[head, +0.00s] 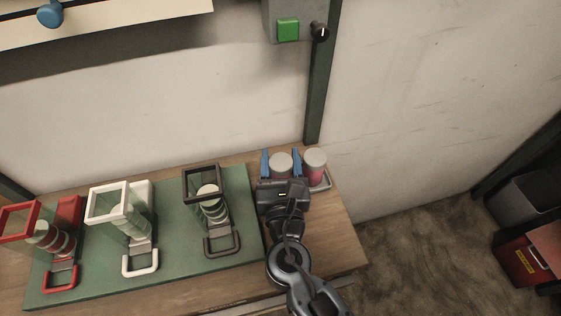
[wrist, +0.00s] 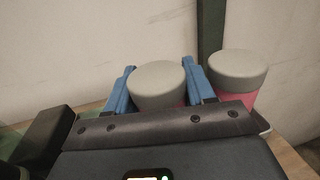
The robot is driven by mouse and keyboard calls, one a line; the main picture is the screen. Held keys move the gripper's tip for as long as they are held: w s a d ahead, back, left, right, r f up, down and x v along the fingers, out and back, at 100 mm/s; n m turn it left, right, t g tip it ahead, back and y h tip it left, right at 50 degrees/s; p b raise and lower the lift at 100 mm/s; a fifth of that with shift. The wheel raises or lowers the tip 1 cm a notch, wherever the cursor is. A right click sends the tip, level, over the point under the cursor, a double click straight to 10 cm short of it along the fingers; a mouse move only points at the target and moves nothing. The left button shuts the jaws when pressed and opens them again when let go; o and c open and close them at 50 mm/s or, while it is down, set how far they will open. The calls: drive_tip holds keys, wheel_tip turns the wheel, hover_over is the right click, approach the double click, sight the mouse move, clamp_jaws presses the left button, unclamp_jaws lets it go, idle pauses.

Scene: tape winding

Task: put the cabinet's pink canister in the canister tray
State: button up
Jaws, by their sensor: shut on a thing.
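My gripper (head: 281,158) is at the right end of the bench, its two blue fingers on either side of a pale-lidded canister (head: 281,164). It is shut on this canister, which shows as a grey lid with a sliver of pink below in the wrist view (wrist: 158,80). A second pink canister (head: 315,165) with a grey lid stands upright just to the right, also in the wrist view (wrist: 238,72). The canister tray (head: 327,184) shows as a pale rim by that canister. My gripper hides most of the tray and the held canister's base, so I cannot tell whether it touches down.
A green mat (head: 180,265) left of my gripper carries red (head: 62,250), white (head: 125,225) and dark (head: 208,205) framed holders with stacked discs. The wall stands close behind the canisters. The bench edge is close on the right. A green button (head: 288,30) is on the wall box above.

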drive_tip(key=shift+f, duration=0.2)
drive_tip(key=shift+f, duration=0.1)
drive_tip(key=o, duration=0.8)
drive_tip(key=shift+s, duration=0.15)
drive_tip(key=s, duration=0.7)
drive_tip(key=s+d+b, duration=0.1)
drive_tip(key=s, duration=0.3)
drive_tip(key=shift+s+r, duration=0.2)
drive_tip(key=shift+s, duration=0.15)
